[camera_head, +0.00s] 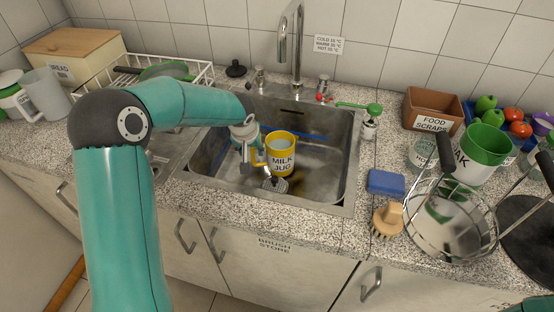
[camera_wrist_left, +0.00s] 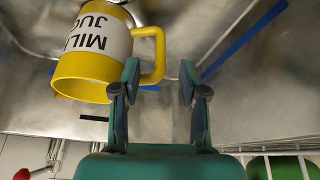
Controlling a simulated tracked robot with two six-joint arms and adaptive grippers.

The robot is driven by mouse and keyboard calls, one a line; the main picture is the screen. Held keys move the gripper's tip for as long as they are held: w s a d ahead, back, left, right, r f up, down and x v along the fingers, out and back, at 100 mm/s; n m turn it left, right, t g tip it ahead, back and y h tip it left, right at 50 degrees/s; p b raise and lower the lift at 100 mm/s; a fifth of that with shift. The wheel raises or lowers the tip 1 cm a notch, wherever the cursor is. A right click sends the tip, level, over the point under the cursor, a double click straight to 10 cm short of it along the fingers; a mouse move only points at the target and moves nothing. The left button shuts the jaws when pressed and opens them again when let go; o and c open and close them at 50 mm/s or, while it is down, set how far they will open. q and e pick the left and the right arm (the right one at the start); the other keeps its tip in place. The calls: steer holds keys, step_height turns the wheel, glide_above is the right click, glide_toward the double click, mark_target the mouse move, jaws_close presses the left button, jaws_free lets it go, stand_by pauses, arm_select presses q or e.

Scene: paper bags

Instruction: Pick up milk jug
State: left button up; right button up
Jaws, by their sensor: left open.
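The milk jug (camera_head: 281,158) is yellow with a white "MILK JUG" label. It stands in the steel sink, its handle (camera_head: 258,157) facing left. My left gripper (camera_head: 245,160) is open beside the handle, over the sink. In the left wrist view the jug (camera_wrist_left: 90,50) shows upside down at the upper left. Its yellow handle (camera_wrist_left: 157,52) appears in the gap between the open fingers of my left gripper (camera_wrist_left: 159,75); I cannot tell whether they touch it.
The sink (camera_head: 325,195) has a tall faucet (camera_head: 298,45) behind it and a drain strainer (camera_head: 275,185) in front of the jug. A blue sponge (camera_head: 386,182), a brush (camera_head: 386,220) and a wire basket (camera_head: 450,220) stand to the right. A dish rack (camera_head: 200,75) is behind my left arm.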

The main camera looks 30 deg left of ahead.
mark_target(252, 154)
arm_select(q)
steer(key=b+x, duration=0.1)
steer(key=x, duration=0.5)
steer(key=shift+w+a+f, duration=0.1)
steer(key=shift+w+f, duration=0.05)
steer(key=shift+f, duration=0.1)
steer(key=shift+c, duration=0.4)
jaws_close()
steer(key=shift+r, duration=0.1)
